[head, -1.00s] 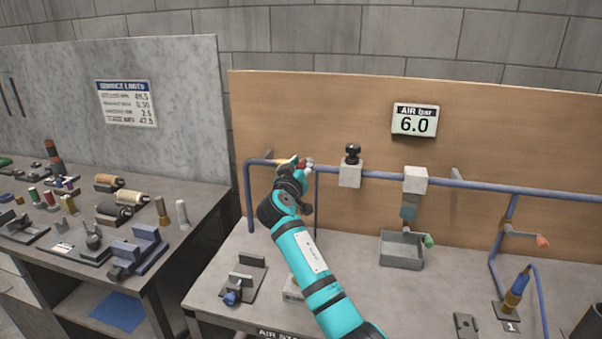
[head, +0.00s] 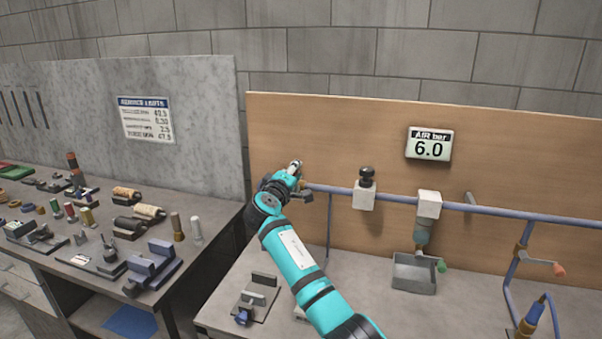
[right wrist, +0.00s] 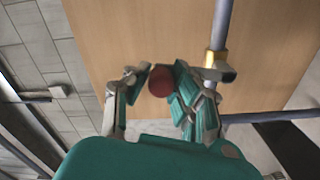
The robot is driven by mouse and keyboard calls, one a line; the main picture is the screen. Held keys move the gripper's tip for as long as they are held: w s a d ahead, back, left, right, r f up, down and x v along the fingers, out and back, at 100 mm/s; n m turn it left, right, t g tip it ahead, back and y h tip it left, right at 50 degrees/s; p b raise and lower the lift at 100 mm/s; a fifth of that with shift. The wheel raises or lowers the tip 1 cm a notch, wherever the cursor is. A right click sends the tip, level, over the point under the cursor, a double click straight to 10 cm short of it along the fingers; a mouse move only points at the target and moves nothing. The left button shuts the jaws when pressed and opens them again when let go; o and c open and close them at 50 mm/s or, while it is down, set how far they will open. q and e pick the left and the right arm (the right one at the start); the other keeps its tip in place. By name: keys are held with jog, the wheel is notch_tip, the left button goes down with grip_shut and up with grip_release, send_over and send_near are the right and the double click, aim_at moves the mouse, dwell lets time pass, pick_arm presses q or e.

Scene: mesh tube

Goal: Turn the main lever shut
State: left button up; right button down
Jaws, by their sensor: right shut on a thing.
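My right gripper (head: 295,170) is at the left end of the blue air pipe (head: 335,189). In the right wrist view its fingers (right wrist: 160,77) are shut on a round dark red grip (right wrist: 160,83), which looks like the end of the main lever. The brass valve body (right wrist: 213,60) on the pipe shows just right of the fingers. In the head view my gripper and wrist hide the valve and lever, so I cannot tell the lever's exact angle. My left gripper is not in view.
A white block with a black knob (head: 366,178) sits on the pipe to the right. Farther right are a filter (head: 421,235) over a grey tray (head: 413,276) and an orange-handled branch valve (head: 559,270). The gauge sign (head: 429,145) reads 6.0.

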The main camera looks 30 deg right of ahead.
jog(key=shift+w+a+n, duration=0.5)
jog(key=shift+w+n, duration=0.05)
jog(key=shift+n, duration=0.35)
jog(key=shift+f, duration=0.1)
